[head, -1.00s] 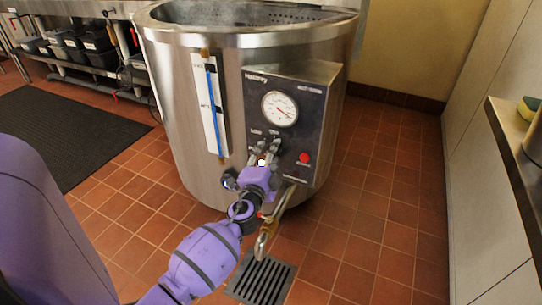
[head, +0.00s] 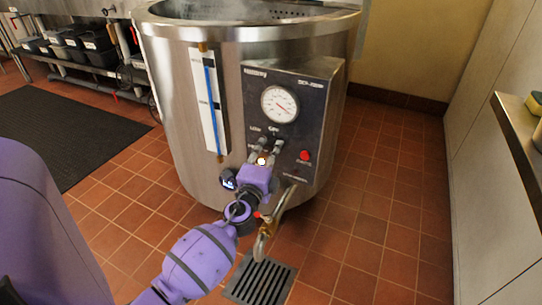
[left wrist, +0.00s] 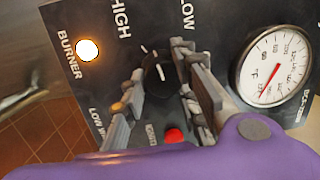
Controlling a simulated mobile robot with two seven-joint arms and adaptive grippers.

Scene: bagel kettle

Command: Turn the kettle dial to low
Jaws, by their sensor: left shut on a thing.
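The steel kettle (head: 225,110) stands ahead, with a dark control panel (head: 315,115) on its front. The black dial (left wrist: 156,72) shows between my left gripper's fingers in the left wrist view, near the words HIGH and LOW. A white mark shows on it, but I cannot tell which setting it points to. My left gripper (head: 266,148) is at the panel below the gauge and hides most of the dial in the head view. It is shut on the dial, with a finger on each side (left wrist: 162,95). My right gripper is not in view.
A round gauge (head: 279,104) sits above the dial, and a red button (head: 304,155) to its right. The burner light (left wrist: 88,50) is lit. A drain valve (head: 268,228) juts out below, over a floor grate (head: 260,281). A counter (head: 520,140) is at the right.

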